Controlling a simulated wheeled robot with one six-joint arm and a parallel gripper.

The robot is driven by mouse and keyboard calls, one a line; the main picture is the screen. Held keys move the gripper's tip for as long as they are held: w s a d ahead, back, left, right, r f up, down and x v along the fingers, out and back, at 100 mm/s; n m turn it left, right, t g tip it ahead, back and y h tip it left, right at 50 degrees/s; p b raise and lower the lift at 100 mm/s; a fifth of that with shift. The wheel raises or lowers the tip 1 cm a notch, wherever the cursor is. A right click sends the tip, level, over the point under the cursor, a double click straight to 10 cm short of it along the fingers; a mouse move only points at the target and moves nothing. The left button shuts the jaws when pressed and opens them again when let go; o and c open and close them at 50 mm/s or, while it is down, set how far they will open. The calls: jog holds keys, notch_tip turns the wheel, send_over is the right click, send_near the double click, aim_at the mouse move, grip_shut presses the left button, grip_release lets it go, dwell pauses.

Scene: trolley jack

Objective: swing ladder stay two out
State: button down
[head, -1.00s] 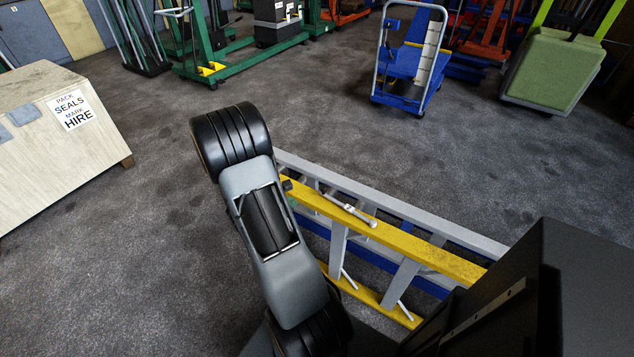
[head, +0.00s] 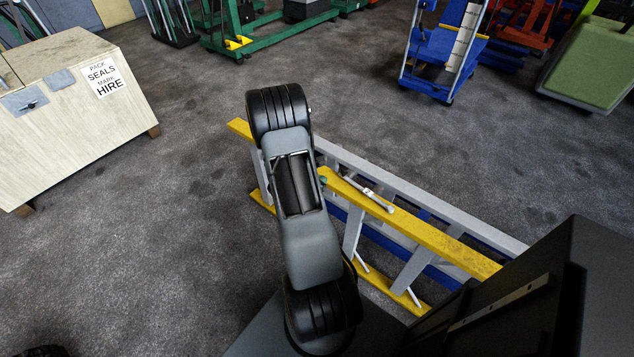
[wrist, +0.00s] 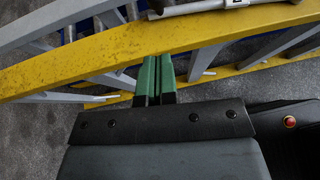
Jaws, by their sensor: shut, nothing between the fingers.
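The ladder lies on its side, with a yellow rail (head: 430,232) and grey rungs and a grey rail (head: 440,205). A short silver metal stay (head: 372,196) lies along the yellow rail's upper edge. It also shows in the wrist view (wrist: 205,7) at the top, partly cut off. I cannot tell which numbered stay it is. My gripper (wrist: 156,62) has green fingers close together and empty. The fingertips meet the near edge of the yellow rail in the wrist view, below the stay; touching is unclear. In the head view my arm hides part of the ladder.
A pale crate (head: 60,130) marked HIRE stands at the left. A blue trolley (head: 440,55) and a green padded item (head: 590,68) stand at the back right. Green-framed equipment (head: 265,32) is at the back. The carpet between is clear.

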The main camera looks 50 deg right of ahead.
aim_at(342, 172)
jog(key=x, duration=0.5)
jog(key=r+x, duration=0.1)
jog(key=x, duration=0.1)
jog(key=shift+s+d, duration=0.15)
jog(key=shift+d, duration=1.1)
